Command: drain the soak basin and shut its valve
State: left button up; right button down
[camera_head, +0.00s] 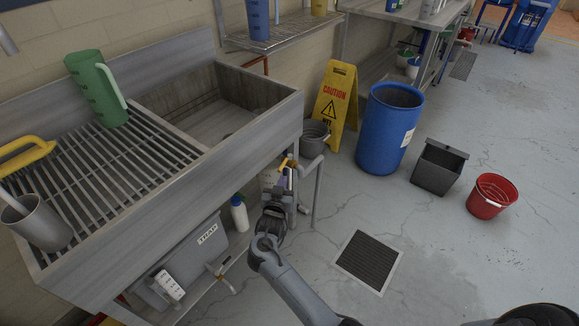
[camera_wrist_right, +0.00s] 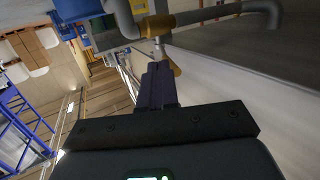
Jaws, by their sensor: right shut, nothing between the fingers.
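The soak basin (camera_head: 275,104) is the deep grey metal sink at the right end of the bench. I cannot tell whether water stands in it. The valve (camera_head: 287,163) with a yellow handle sits on pipework below the basin's right end. In the right wrist view the brass-yellow valve (camera_wrist_right: 155,25) is on a grey pipe just beyond my fingers. My right gripper (camera_head: 286,178) is shut and empty, right at the valve; its fingertips (camera_wrist_right: 160,68) are close to the yellow parts. I cannot tell whether they touch. My left gripper is not in view.
A grey bucket (camera_head: 313,137) and yellow caution sign (camera_head: 335,100) stand behind the valve. A blue barrel (camera_head: 383,135), dark bin (camera_head: 437,168) and red bucket (camera_head: 490,197) stand right. A trap box (camera_head: 190,262) and white bottle (camera_head: 239,214) are under the bench. Floor around the drain grate (camera_head: 368,260) is clear.

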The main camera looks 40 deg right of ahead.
jog(key=s+d+r+n+t+y+p, duration=0.1)
jog(key=s+t+y+p, duration=0.1)
jog(key=m+t+y+b, duration=0.4)
jog(key=t+y+b, duration=0.25)
jog(key=y, duration=1.25)
send_near(285, 163)
pick_arm(q)
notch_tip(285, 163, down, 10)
jog(key=b, duration=0.7)
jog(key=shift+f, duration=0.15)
pick_arm(e)
jog(key=w+a, duration=0.3)
jog(key=w, duration=0.2)
jog(key=shift+w+a+y, duration=0.25)
jog(key=shift+a+y, duration=0.05)
jog(key=shift+a, duration=0.1)
jog(key=shift+r, duration=0.2)
